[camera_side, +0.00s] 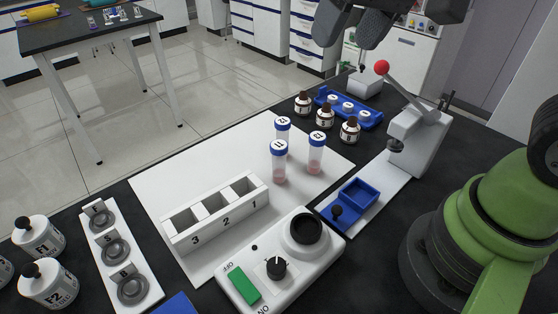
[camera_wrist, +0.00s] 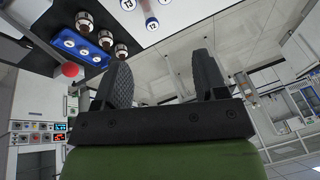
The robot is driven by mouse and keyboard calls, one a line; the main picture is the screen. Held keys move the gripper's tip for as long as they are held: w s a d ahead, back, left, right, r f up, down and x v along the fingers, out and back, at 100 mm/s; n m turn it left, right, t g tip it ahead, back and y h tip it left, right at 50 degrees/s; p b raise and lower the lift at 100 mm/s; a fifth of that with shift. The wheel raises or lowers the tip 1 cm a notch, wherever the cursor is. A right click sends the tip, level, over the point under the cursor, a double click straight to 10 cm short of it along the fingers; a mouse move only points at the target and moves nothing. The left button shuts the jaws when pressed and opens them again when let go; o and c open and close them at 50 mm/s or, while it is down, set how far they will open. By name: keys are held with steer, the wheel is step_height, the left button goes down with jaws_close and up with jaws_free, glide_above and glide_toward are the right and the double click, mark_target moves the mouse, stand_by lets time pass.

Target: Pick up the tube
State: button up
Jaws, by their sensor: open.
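Three clear tubes with white-and-blue numbered caps stand upright on the white mat in the side view: a front left tube (camera_side: 279,166), a front right tube (camera_side: 316,155) and a back tube (camera_side: 283,130). The two front tubes have pinkish contents at the bottom. The task does not say which tube is meant. My gripper (camera_side: 350,27) is high at the top of the side view, well above and behind the tubes, and empty. In the wrist view my gripper (camera_wrist: 163,75) has its two dark fingers wide apart. Blue-and-white caps (camera_wrist: 152,23) show at that view's top edge.
A white three-slot rack (camera_side: 215,217) numbered 1 to 3 stands left of the tubes. A white device (camera_side: 270,268) with a knob and green switch is in front. Brown bottles (camera_side: 325,116), a blue holder (camera_side: 362,120) and a lever press (camera_side: 418,140) stand behind and right.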

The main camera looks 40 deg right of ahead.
mark_target(279, 156)
steer(key=w+a+f+g, duration=0.1)
steer(key=w+f, duration=0.2)
steer(key=f, duration=0.3)
steer(key=w+a+f+n+g+h, duration=0.1)
steer(key=w+f, duration=0.2)
steer(key=f, duration=0.3)
steer(key=w+a+f+g, duration=0.1)
steer(key=w+f, duration=0.2)
steer(key=f, duration=0.4)
steer(key=shift+w+a+n+g, duration=0.2)
steer(key=shift+n+g, duration=0.1)
steer(key=shift+g, duration=0.1)
steer(key=f, duration=0.5)
steer(key=shift+s+a+f, duration=0.1)
steer(key=shift+s+f, duration=0.15)
steer(key=shift+f, duration=0.15)
steer(key=shift+c, duration=0.3)
steer(key=c, duration=1)
